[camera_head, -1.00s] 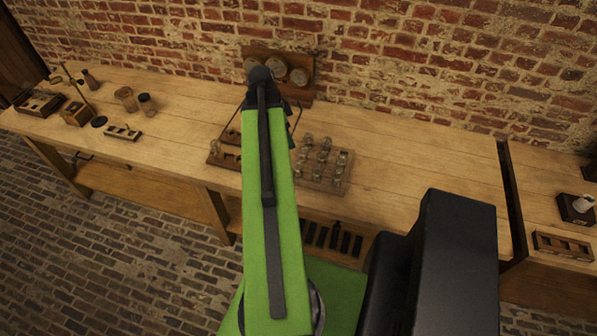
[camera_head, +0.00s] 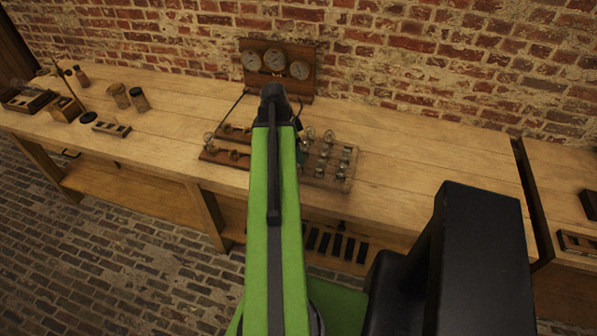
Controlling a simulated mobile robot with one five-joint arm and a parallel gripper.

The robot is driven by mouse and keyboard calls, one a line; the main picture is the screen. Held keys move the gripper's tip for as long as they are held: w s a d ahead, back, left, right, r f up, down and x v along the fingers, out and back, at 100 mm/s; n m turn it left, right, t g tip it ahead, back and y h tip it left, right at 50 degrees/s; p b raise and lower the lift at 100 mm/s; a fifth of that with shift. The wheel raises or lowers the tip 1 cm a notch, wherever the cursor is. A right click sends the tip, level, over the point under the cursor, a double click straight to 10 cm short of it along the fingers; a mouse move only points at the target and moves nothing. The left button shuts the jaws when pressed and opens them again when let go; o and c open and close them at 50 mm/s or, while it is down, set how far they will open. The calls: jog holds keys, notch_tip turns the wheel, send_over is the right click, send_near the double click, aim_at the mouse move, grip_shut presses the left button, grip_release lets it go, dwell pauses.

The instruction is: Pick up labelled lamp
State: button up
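Several small glass lamps stand in rows on a wooden board (camera_head: 328,184) on the bench, just right of my arm. One clear lamp (camera_head: 329,137) is near the board's back edge. Another clear lamp (camera_head: 208,139) stands on a separate wooden rack (camera_head: 222,158) left of my arm. I cannot make out which lamp carries a label. My green arm reaches over the bench between the board and the rack. My gripper (camera_head: 298,124) is mostly hidden behind the arm's end; only dark parts show near the board's back left. I cannot see its fingertips or whether it holds anything.
A wooden panel with three round dials (camera_head: 274,62) stands behind my arm's end by the brick wall. Jars (camera_head: 139,99) and small wooden holders (camera_head: 111,128) sit at the left. The bench (camera_head: 430,155) is clear to the right, up to a gap before another bench.

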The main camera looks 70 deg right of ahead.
aim_at(298, 164)
jog(key=b+x, duration=0.2)
jog(key=x, duration=0.1)
jog(key=shift+f, duration=0.4)
jog(key=shift+r, duration=0.15)
grip_shut()
